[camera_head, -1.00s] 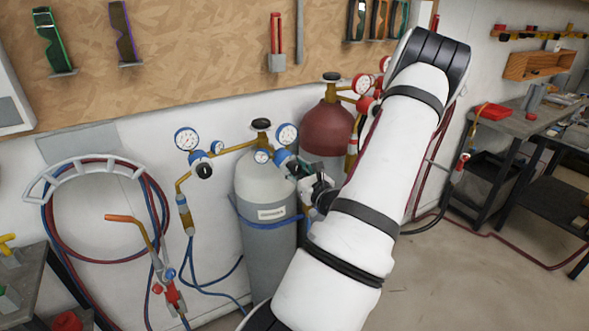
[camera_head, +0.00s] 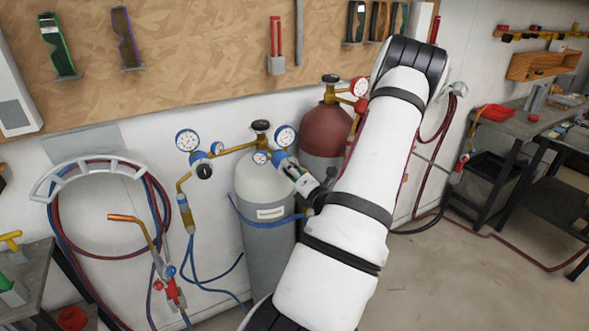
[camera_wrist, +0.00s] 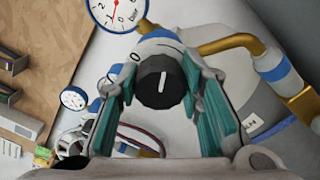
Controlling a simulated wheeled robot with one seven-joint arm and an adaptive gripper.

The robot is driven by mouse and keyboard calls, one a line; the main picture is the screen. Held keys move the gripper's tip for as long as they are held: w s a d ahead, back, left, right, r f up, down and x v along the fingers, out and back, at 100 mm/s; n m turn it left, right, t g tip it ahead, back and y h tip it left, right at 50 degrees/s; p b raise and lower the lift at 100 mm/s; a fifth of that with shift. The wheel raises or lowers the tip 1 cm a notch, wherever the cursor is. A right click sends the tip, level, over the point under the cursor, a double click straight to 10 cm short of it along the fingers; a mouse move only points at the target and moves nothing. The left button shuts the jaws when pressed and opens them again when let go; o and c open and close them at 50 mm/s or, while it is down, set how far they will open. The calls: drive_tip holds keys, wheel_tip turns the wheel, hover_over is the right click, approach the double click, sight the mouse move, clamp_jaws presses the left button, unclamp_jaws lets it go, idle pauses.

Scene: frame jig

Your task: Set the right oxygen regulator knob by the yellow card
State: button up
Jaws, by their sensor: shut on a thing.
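The right oxygen regulator (camera_head: 280,158) sits on the grey oxygen cylinder (camera_head: 264,188), with a round gauge above it. A 0 mark shows on the collar at upper left of the knob. My gripper (camera_wrist: 160,88) is shut on this knob, with a teal pad on each side. In the head view my gripper (camera_head: 306,184) partly hides the knob. I cannot make out the yellow card in either view.
The left regulator's black knob (camera_head: 204,172) and gauge (camera_head: 187,140) are at left on the same brass pipe. A red cylinder (camera_head: 325,130) stands close behind my arm. A torch (camera_head: 165,270) and coiled hoses (camera_head: 62,235) are at left.

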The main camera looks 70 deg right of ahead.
drive_tip(key=m+p, duration=0.2)
drive_tip(key=m, duration=0.3)
drive_tip(key=shift+s+m, duration=0.1)
drive_tip(key=shift+m, duration=0.2)
drive_tip(key=m+p, duration=0.2)
drive_tip(key=m, duration=0.3)
drive_tip(key=shift+f, duration=0.1)
idle(0.3)
drive_tip(key=o, duration=1.2)
drive_tip(key=v, duration=1.1)
drive_tip(key=shift+s+a, duration=0.25)
drive_tip(key=shift+s, duration=0.1)
